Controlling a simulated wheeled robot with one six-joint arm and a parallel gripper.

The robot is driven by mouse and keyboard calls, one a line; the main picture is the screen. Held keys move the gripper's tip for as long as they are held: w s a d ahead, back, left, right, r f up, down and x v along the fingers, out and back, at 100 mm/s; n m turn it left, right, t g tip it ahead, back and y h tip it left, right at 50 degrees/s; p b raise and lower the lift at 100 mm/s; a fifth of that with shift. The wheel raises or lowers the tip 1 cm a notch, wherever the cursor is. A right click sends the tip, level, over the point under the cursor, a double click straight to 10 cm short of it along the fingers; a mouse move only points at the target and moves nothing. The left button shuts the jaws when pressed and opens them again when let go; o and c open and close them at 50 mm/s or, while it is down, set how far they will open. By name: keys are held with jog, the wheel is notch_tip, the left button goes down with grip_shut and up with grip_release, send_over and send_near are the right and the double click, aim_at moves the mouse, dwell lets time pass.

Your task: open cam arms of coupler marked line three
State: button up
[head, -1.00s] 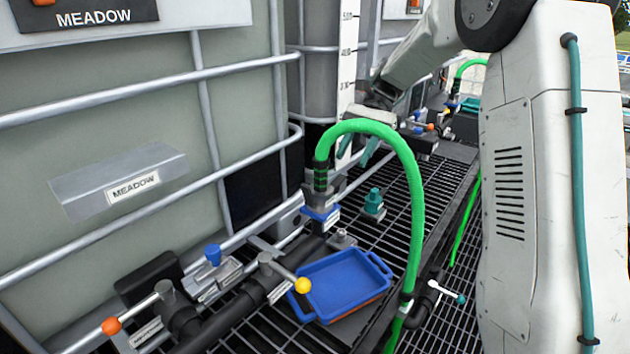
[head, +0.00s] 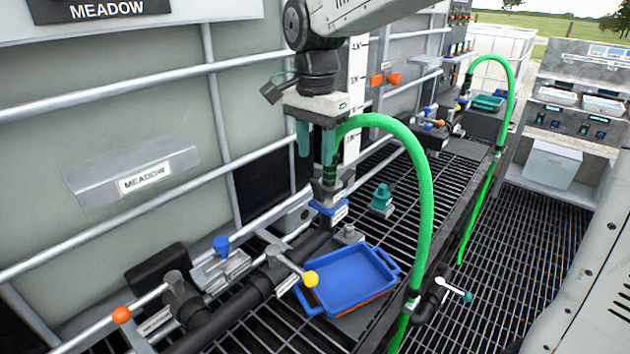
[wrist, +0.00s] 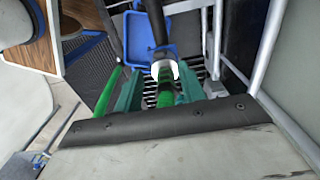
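A green hose (head: 424,200) arches up from the grating and comes down into a dark and grey coupler (head: 327,190) above a blue collar (head: 328,208). Small white labels sit there, but I cannot read them, and the cam arms are too small to make out. My gripper (head: 316,150) points down just above the coupler in the head view, with its teal fingers apart. In the wrist view my gripper (wrist: 160,88) is open, and the green hose (wrist: 165,95) shows between its fingers. I cannot tell whether either finger touches the hose or coupler.
A blue tray (head: 345,283) stands in front of the coupler. A yellow-knobbed lever (head: 311,279) and a blue-knobbed valve (head: 221,246) are to its left. A teal fitting (head: 382,199) stands on the grating to the right. The large tote (head: 110,130) walls the left side.

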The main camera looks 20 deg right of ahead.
aim_at(315, 181)
notch_tip(315, 181, down, 8)
jog(key=shift+r, duration=0.25)
grip_shut()
